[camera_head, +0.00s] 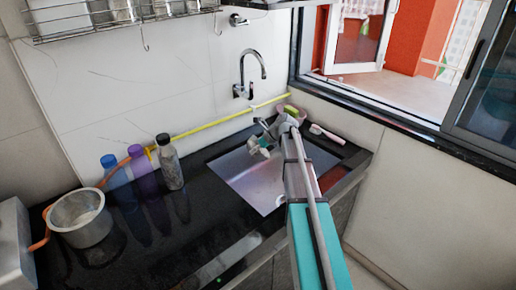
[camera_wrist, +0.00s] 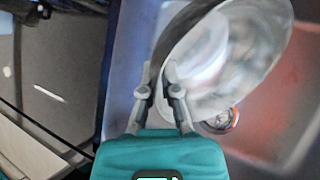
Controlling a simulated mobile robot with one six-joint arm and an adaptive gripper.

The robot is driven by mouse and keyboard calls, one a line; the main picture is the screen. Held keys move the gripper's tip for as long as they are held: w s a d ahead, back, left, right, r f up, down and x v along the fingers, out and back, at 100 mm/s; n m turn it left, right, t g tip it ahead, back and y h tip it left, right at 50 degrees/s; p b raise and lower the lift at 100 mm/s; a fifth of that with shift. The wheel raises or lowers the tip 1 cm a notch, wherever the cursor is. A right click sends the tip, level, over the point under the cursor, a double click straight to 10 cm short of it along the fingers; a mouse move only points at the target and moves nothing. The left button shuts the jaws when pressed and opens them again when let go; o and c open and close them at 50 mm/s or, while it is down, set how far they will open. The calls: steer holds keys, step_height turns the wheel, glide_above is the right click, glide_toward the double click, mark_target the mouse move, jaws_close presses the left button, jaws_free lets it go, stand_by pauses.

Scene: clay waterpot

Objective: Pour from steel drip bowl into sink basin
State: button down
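The steel drip bowl (camera_wrist: 245,50) is a shiny round metal bowl in the wrist view, tilted with its inside partly showing. My gripper (camera_wrist: 160,76) is closed on the bowl's wall near its left edge, one finger on each side. In the head view my gripper (camera_head: 264,136) is over the far part of the sink basin (camera_head: 262,188), and my arm hides most of what it holds. The basin is a rectangular steel sink set in the black counter; its floor also shows in the wrist view (camera_wrist: 285,120). Whether anything is inside the bowl is unclear.
A chrome faucet (camera_head: 250,72) rises behind the basin. A dark-capped bottle (camera_head: 169,163), a purple bottle (camera_head: 142,170) and a blue bottle (camera_head: 115,175) stand left of it. A large metal pot (camera_head: 80,220) sits at the counter's left. The front counter is clear.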

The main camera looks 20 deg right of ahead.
steer(key=shift+a+f+h, duration=0.15)
steer(key=shift+a+h, duration=0.1)
steer(key=shift+h, duration=0.15)
steer(key=shift+w+a, duration=0.1)
steer(key=shift+a, duration=0.05)
steer(key=shift+a+f+g+h+p, duration=0.2)
steer(key=shift+f+h+p, duration=0.1)
steer(key=shift+h, duration=0.3)
steer(key=shift+a+f+g+h+p, duration=0.2)
steer(key=shift+h+p, duration=0.1)
steer(key=shift+h, duration=0.3)
steer(key=shift+w+a+f+n+h, duration=0.1)
steer(key=shift+n+h, duration=0.2)
steer(key=shift+a+f+h, duration=0.2)
steer(key=shift+f+h, duration=0.15)
steer(key=shift+h, duration=0.55)
steer(key=shift+f+g+h, duration=0.2)
steer(key=shift+g+h, duration=0.1)
steer(key=shift+h, duration=0.1)
steer(key=shift+a+f+n+h+b, duration=0.1)
steer(key=shift+f+n+h+b, duration=0.25)
steer(key=shift+h, duration=0.45)
